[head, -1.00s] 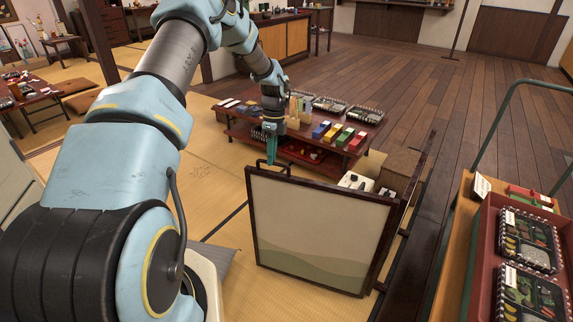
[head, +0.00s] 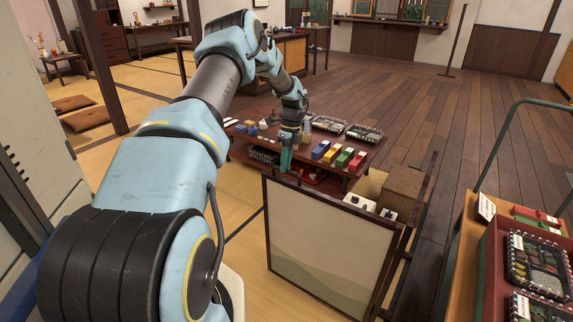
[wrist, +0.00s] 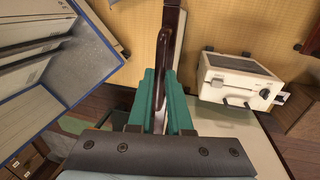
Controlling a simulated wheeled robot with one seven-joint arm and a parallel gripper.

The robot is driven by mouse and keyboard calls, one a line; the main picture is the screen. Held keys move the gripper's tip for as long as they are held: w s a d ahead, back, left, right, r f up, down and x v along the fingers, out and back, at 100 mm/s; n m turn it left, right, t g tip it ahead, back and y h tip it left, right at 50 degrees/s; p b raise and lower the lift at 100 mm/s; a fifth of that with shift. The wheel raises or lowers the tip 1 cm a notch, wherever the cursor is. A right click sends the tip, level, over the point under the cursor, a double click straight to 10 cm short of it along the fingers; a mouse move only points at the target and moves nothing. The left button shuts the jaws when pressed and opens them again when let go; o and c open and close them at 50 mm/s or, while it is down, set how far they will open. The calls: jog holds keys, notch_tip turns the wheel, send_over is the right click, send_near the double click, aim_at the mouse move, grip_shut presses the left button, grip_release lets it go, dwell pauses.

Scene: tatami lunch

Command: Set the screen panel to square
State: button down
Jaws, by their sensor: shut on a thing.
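The screen panel (head: 322,245) stands upright on the tatami in the head view, a pale sheet with a green hill pattern in a dark wood frame. It stands at an angle, its left edge farther away and its right edge by a dark rail. My gripper (head: 286,168) is at the panel's top left corner. In the wrist view my gripper's green fingers (wrist: 163,100) are closed on both sides of a dark handle (wrist: 162,52) on the panel.
A low red table (head: 338,165) with colored boxes stands behind the panel. A white machine (wrist: 240,80) and a brown box (head: 402,188) are just behind the panel's right part. A red tray (head: 492,262) on a stand is at right. Wood floor beyond is open.

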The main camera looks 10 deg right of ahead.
jog(key=c, duration=1.1)
grip_release()
jog(key=shift+w+d+r, duration=0.1)
jog(key=shift+w+d, duration=0.15)
jog(key=shift+d, duration=0.25)
jog(key=shift+o, duration=1.3)
jog(key=shift+a, duration=0.15)
jog(key=b+v, duration=0.1)
jog(key=v, duration=0.9)
jog(key=shift+r, duration=0.4)
jog(key=shift+s, duration=0.1)
